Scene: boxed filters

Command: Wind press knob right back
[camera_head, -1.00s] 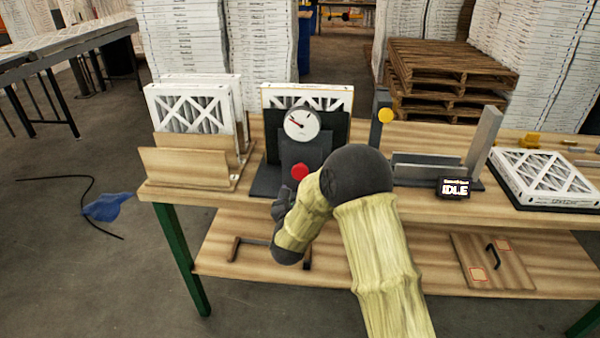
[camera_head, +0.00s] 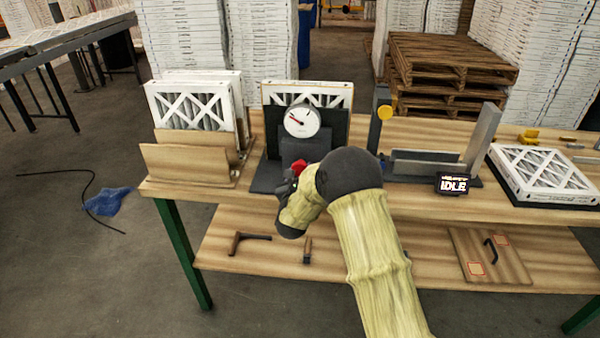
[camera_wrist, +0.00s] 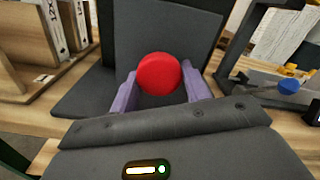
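The red press knob (camera_wrist: 159,74) sits on the front of the dark press (camera_head: 303,135), below its round white dial (camera_head: 302,120). In the head view only part of the red knob (camera_head: 299,166) shows behind my wrist. In the wrist view my gripper (camera_wrist: 160,84) has its two purple fingers apart, one on each side of the knob. Small gaps seem to show between fingers and knob; contact is hard to judge. A boxed filter (camera_head: 307,94) stands upright in the press behind the dial.
A wooden rack (camera_head: 186,163) with upright filters stands left of the press. To the right are a grey fixture (camera_head: 425,165), a display (camera_head: 453,184) reading IDLE and a filter lying flat (camera_head: 545,172). A lower shelf (camera_head: 350,266) holds small tools.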

